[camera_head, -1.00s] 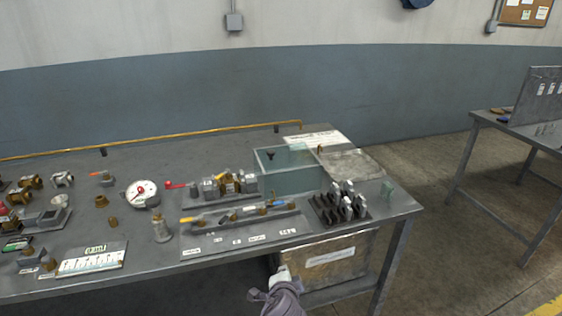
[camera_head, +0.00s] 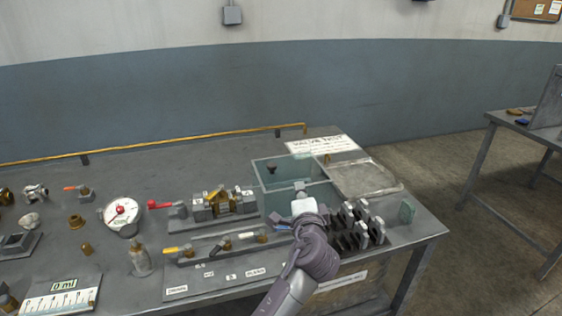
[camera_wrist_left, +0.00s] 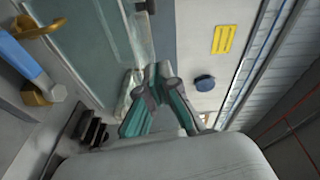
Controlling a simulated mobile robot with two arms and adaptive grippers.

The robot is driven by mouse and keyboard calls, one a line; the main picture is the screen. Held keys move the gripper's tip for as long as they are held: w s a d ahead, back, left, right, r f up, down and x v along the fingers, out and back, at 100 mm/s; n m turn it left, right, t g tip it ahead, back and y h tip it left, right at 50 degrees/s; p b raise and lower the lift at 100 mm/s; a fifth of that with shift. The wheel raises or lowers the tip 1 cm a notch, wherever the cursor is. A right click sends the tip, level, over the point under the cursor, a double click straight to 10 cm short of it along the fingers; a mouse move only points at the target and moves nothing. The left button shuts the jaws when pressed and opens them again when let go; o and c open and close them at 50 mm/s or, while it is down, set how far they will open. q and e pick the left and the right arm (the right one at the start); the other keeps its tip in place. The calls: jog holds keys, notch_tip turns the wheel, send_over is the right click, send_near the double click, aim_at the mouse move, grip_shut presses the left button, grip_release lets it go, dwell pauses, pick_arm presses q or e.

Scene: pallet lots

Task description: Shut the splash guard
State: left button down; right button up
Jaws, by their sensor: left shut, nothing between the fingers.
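The splash guard (camera_head: 272,184) is a clear, bluish box-like guard on the bench, right of the middle in the head view. A dark knob (camera_head: 271,170) shows through or on its back pane. In the wrist view a clear pane (camera_wrist_left: 92,45) fills the upper left. My left gripper (camera_head: 301,187) is at the guard's front right side in the head view. Its fingertips (camera_wrist_left: 157,72) are together and empty, close to the pane's edge in the wrist view. I cannot tell whether they touch it. My arm hides part of the guard's lower front. My right gripper is not in view.
A rack of dark upright blocks (camera_head: 357,222) stands just right of my gripper. A row of coloured-handle valves (camera_head: 222,245) lies to the left, with a gauge (camera_head: 122,212) further left. A flat metal tray (camera_head: 364,179) lies behind right. A second table stands far right.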

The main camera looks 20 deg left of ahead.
aim_at(282, 179)
pick_arm(q)
jog(key=x, duration=0.6)
jog(key=p+x, duration=0.1)
jog(key=x, duration=0.2)
jog(key=shift+w+r, duration=0.25)
jog(key=shift+r, duration=0.1)
jog(key=a, duration=0.1)
jog(key=a+p, duration=0.1)
jog(key=a, duration=0.1)
jog(key=shift+s+a+f, duration=0.1)
jog(key=shift+a+f, duration=0.05)
jog(key=shift+f, duration=0.1)
jog(key=shift+a+f, duration=0.1)
jog(key=shift+a, duration=0.3)
jog(key=shift+f, duration=0.1)
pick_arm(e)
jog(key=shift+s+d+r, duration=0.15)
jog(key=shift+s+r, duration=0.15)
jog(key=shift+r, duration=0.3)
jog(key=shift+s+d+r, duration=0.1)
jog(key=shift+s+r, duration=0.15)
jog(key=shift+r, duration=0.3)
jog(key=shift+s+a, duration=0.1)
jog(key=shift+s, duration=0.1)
